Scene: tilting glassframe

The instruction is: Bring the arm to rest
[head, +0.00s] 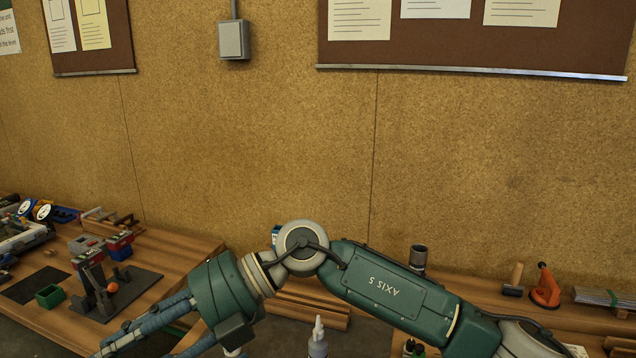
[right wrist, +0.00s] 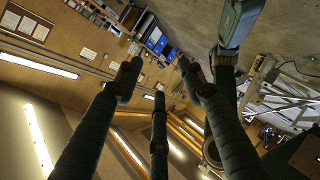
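My right arm comes in from the right edge of the head view and reaches across the lower middle. Its gripper (head: 165,335) points down and left, and the fingertips are cut off or close to the bottom edge. In the right wrist view the same gripper (right wrist: 158,84) shows several dark, wrapped fingers. They stand apart with nothing between them, so it is open and empty. My left arm and gripper are in neither view.
A wooden bench (head: 195,245) on the left carries a dark board with a grey and red device (head: 95,270), an orange ball (head: 112,287) and a green box (head: 50,296). On the right are a mallet (head: 514,280) and an orange tool (head: 545,288). A bottle (head: 318,340) stands below my arm.

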